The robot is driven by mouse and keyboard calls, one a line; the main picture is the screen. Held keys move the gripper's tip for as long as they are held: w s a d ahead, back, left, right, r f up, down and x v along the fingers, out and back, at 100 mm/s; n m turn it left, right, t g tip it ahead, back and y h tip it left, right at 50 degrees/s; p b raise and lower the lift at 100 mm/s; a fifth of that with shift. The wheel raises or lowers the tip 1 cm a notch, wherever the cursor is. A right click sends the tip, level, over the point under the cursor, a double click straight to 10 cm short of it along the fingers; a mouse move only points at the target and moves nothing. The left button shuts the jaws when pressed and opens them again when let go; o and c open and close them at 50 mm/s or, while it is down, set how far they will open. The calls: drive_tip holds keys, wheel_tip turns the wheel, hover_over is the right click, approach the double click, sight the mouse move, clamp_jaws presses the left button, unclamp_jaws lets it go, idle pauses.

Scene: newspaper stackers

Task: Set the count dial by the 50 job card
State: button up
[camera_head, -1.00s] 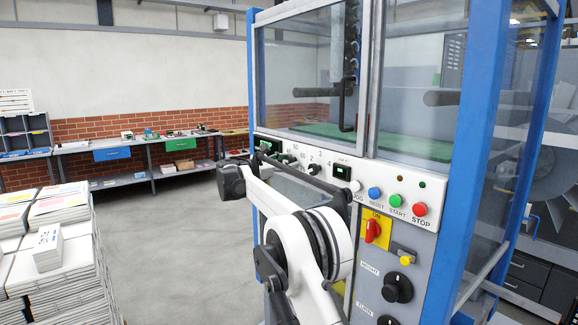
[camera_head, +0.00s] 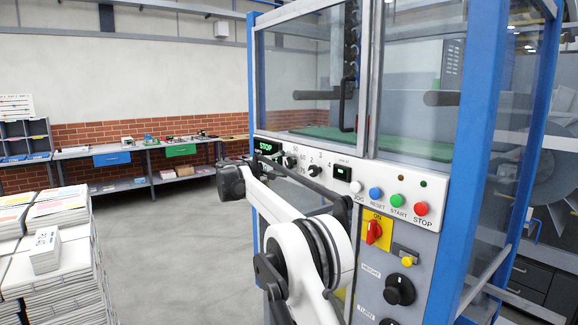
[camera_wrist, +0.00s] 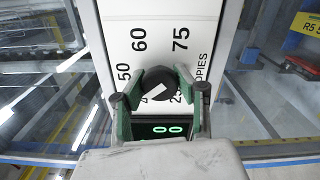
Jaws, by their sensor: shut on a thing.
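The black count dial (camera_wrist: 158,84) sits between the green fingers of my gripper (camera_wrist: 159,90) in the wrist view. The gripper is shut on it. The dial's white mark slants between lower left and upper right. The numbers 50, 60 and 75 are readable around it. A number at lower left and one at lower right are partly hidden by the dial and fingers. In the head view the dial (camera_head: 290,162) shows on the white control panel, and my arm hides most of the gripper. I cannot make out a 50 job card.
A green STOP display (camera_head: 265,147) is lit left of the dial. A second knob (camera_head: 314,170), a small display (camera_head: 342,173) and coloured buttons (camera_head: 398,200) lie to the right. Paper stacks (camera_head: 60,270) stand at the left, with open floor between.

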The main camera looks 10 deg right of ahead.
drive_tip(key=m, duration=0.3)
drive_tip(key=shift+m, duration=2.3)
drive_tip(key=o, duration=1.3)
drive_tip(key=shift+c, duration=0.2)
drive_tip(key=v, duration=1.2)
